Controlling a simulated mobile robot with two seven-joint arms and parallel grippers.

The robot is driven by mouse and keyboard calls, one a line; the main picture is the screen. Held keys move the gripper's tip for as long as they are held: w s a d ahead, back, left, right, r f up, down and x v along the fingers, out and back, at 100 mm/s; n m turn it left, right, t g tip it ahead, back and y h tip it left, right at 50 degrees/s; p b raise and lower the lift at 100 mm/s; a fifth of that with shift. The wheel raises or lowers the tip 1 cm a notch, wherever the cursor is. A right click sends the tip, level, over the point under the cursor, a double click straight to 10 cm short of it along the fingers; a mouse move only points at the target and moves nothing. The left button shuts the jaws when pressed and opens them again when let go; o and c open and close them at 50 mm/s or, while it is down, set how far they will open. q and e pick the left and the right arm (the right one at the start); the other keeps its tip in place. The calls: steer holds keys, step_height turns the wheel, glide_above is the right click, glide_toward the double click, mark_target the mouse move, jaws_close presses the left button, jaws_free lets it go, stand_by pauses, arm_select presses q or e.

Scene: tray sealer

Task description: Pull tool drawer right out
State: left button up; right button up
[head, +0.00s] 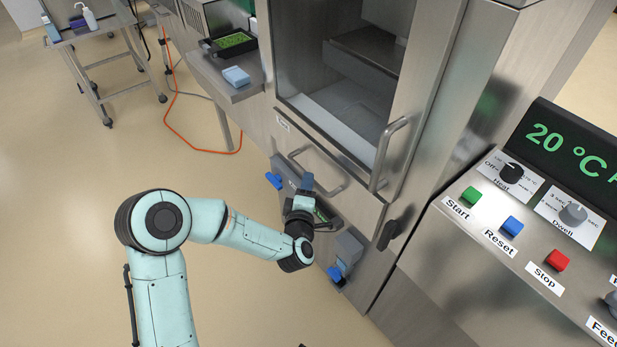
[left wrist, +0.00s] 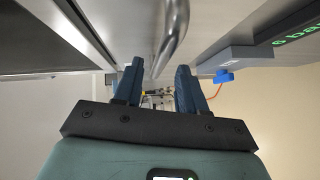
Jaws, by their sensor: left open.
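The tool drawer (head: 308,158) is a steel front low on the machine, under the glass door. It looks flush with the machine. Its bar handle (head: 328,191) runs across the front. My left gripper (head: 307,182) is at the handle, its dark blue fingers partly hidden behind my wrist. In the left wrist view the gripper (left wrist: 157,72) is open, with one finger on each side of the picture's middle. The curved metal handle (left wrist: 173,32) comes down from the top towards the gap between the fingers. I cannot tell whether they touch it. My right gripper is not in view.
Below the drawer is a grey bar with blue knobs (head: 336,275); one knob also shows in the left wrist view (left wrist: 223,76). The glass door's handle (head: 390,152) is above right. The control panel (head: 480,225) stands at right. The floor in front is clear.

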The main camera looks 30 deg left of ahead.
arm_select(q)
steer(key=shift+x, duration=2.15)
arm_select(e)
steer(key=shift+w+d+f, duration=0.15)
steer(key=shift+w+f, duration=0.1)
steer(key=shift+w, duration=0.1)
arm_select(q)
steer(key=shift+d, duration=0.1)
jaws_close()
steer(key=shift+s, duration=0.15)
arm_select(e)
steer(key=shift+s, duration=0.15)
